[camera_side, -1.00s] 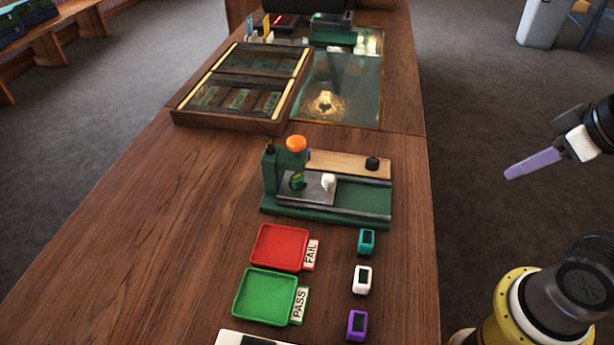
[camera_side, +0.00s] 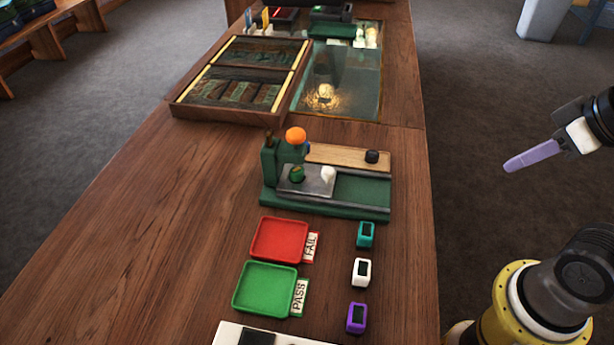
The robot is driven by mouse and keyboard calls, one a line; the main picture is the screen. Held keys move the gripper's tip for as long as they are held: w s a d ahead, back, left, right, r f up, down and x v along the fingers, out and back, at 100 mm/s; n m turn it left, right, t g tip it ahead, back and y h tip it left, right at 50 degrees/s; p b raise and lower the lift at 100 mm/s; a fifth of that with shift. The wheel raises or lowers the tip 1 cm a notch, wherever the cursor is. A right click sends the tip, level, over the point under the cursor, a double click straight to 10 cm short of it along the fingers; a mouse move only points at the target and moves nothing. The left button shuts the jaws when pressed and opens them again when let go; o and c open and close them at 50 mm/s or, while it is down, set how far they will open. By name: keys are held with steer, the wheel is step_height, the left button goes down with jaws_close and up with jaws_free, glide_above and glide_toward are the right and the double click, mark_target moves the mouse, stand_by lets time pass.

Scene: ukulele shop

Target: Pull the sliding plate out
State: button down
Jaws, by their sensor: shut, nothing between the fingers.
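A green fixture (camera_side: 362,190) stands on the wooden counter, with an upright post and an orange knob (camera_side: 295,135) at its left. The grey sliding plate (camera_side: 312,184) sits at the left end of the fixture's green channel, under the orange knob. A white knob (camera_side: 328,175) stands on the plate's right part, and a small green piece (camera_side: 297,173) stands on its left part. The channel to the right of the plate is empty. My gripper (camera_side: 507,167) has lilac fingers, is shut and empty, and hangs off the counter's right side, well apart from the fixture.
A red FAIL tray (camera_side: 279,239) and a green PASS tray (camera_side: 265,289) lie in front of the fixture. Teal (camera_side: 366,235), white (camera_side: 361,272) and purple (camera_side: 357,318) small blocks stand to their right. A wooden display case (camera_side: 228,114) is behind. The counter right of the fixture is clear.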

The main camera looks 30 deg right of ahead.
stand_by(0.3)
steer(key=c, duration=1.2)
jaws_free()
steer(key=shift+c, duration=0.2)
steer(key=shift+o, duration=1.1)
steer(key=shift+s+f+n, duration=0.1)
steer(key=shift+s+n, duration=0.05)
steer(key=shift+n, duration=0.25)
steer(key=shift+o, duration=1.1)
steer(key=shift+s+r+n, duration=0.1)
steer(key=shift+r+n, duration=0.25)
steer(key=shift+n, duration=0.15)
steer(key=shift+o, duration=0.6)
steer(key=w+a+r+n+g, duration=0.1)
steer(key=w+r+n, duration=0.4)
steer(key=r, duration=0.3)
steer(key=shift+a+r+n, duration=0.2)
steer(key=shift+a+n, duration=0.2)
steer(key=shift+n, duration=0.2)
steer(key=w+a+r+n+g, duration=0.2)
steer(key=w+a+r+n, duration=0.25)
steer(key=w, duration=0.25)
steer(key=n+g, duration=0.3)
steer(key=n, duration=0.3)
glide_above(328, 169)
step_height(328, 169, down, 7)
steer(key=shift+m, duration=0.25)
step_height(328, 169, down, 14)
steer(key=shift+r, duration=0.25)
